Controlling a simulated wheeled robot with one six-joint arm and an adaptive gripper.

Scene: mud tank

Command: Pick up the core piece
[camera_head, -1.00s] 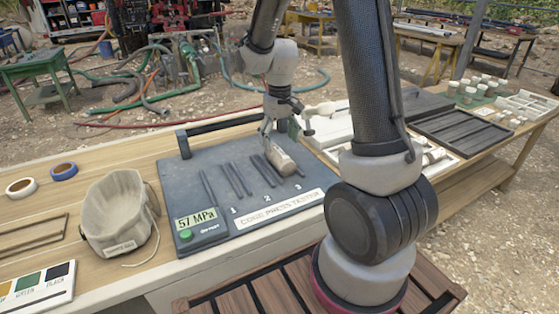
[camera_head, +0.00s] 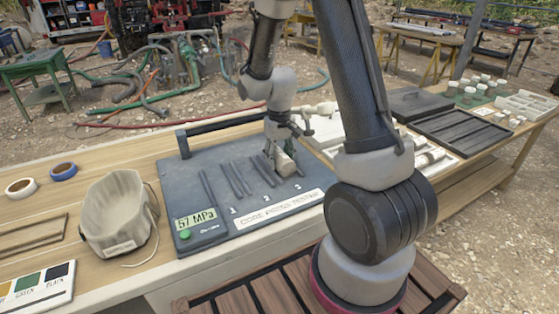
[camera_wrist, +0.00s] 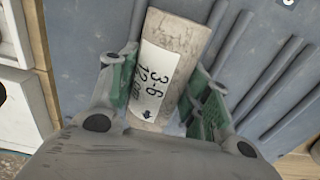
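The core piece (camera_head: 286,167) is a pale stone cylinder lying on the slotted, dark grey core press tester (camera_head: 225,168), beside slot 3. In the wrist view the core piece (camera_wrist: 180,40) carries a white label reading "3-6" and "12". My gripper (camera_head: 280,154) is down over the core piece. In the wrist view my gripper (camera_wrist: 165,72) has its green-padded fingers on either side of the core piece. A small gap shows on the left side; contact on the right side is hard to tell.
The tester has a "57 MPa" display (camera_head: 197,218) and a handle bar (camera_head: 225,132) along its back. A beige cloth bag (camera_head: 117,212) and two tape rolls (camera_head: 63,171) are to the left. A dark slatted tray (camera_head: 458,132) and small jars (camera_head: 470,93) are to the right.

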